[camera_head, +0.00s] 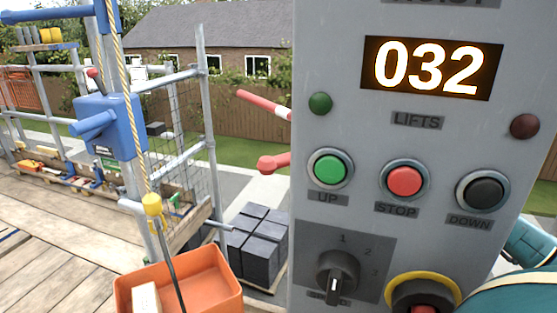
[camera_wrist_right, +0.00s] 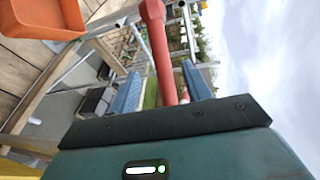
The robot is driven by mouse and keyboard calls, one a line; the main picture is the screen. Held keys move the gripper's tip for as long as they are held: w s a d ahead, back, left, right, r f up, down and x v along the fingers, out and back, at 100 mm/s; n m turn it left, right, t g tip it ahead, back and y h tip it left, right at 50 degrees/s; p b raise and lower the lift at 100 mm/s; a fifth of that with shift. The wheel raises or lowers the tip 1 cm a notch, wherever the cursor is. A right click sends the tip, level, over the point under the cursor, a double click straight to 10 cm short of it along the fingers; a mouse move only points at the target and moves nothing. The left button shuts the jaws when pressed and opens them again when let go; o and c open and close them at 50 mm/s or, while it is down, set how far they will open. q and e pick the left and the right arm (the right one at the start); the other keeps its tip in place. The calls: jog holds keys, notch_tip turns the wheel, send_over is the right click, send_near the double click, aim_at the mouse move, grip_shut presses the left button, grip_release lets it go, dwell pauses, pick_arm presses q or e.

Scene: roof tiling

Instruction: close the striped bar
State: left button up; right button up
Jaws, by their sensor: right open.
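The striped bar (camera_head: 264,105), red with a white band, slants down to the right in the head view, and its lower part is hidden behind the grey hoist panel. Below it a red rounded knob (camera_head: 270,163) sticks out from behind the panel. In the right wrist view a red bar with a thicker knob end (camera_wrist_right: 157,45) runs between the two blue fingers of my right gripper (camera_wrist_right: 161,70). The fingers are open, with gaps beside the bar. In the head view the panel hides my right gripper. My left gripper is not in view.
The grey hoist panel (camera_head: 406,130) with buttons and a 032 display fills the right side, close by. An orange tub (camera_head: 205,285) hangs at the lower middle by a rope. Dark blocks (camera_head: 257,240) stand behind it. Scaffold rails (camera_head: 203,110) stand at the left.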

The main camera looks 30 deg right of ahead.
aim_at(285, 158)
jog(key=shift+p+x, duration=1.5)
jog(key=shift+x, duration=4.45)
jog(key=shift+f, duration=0.1)
grip_shut()
